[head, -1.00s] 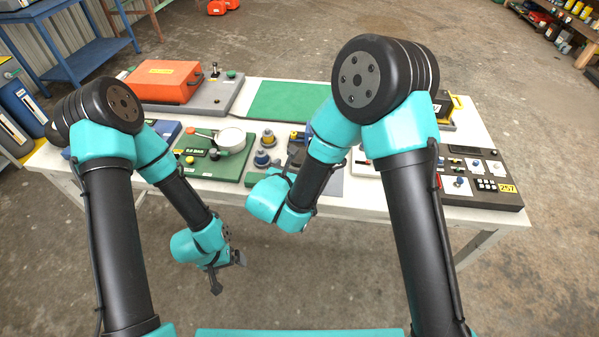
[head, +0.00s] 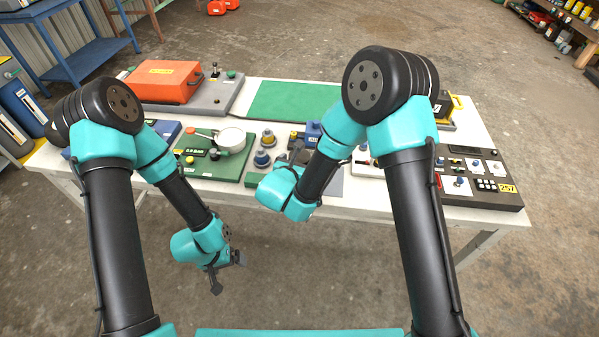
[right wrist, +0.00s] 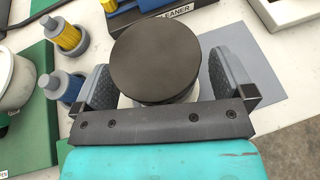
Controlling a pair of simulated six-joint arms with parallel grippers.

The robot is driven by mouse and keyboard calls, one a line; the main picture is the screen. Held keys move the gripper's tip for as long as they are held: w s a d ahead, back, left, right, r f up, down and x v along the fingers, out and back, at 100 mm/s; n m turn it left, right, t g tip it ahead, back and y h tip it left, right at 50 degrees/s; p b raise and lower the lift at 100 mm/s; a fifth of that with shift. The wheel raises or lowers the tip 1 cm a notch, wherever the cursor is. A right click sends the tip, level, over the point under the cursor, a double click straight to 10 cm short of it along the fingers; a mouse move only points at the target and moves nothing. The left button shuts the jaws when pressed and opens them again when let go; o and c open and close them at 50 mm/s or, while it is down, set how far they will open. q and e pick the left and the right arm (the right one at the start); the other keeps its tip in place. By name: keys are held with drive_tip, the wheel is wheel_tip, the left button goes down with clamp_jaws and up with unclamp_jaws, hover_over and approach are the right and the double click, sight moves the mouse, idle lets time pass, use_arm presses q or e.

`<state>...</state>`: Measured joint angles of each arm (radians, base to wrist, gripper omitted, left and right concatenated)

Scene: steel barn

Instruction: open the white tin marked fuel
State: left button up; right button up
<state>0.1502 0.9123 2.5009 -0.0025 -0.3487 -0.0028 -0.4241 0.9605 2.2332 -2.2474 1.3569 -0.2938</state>
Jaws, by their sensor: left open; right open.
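A tin with a round dark lid (right wrist: 156,57) and a pale body, little of which shows, stands between the fingers of my right gripper (right wrist: 157,84) in the right wrist view. The fingers are open, one on each side of it. I cannot tell whether they touch it. No fuel marking is visible on it. In the head view my right gripper (head: 296,158) is over the table's near edge, and my own wrist partly hides the tin. My left gripper (head: 229,272) is open and empty, in front of the table and below its top.
Blue and yellow fittings (right wrist: 64,36) stand just left of the tin. A block labelled CLEANER (right wrist: 165,14) is behind it. A green board (head: 205,165) with a white pot (head: 232,139) lies to the left. A dark panel (head: 475,180) is at the right. A green mat (head: 285,99) lies clear behind.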

drive_tip(key=c, duration=1.3)
drive_tip(key=shift+o, duration=0.2)
drive_tip(key=shift+r, duration=0.1)
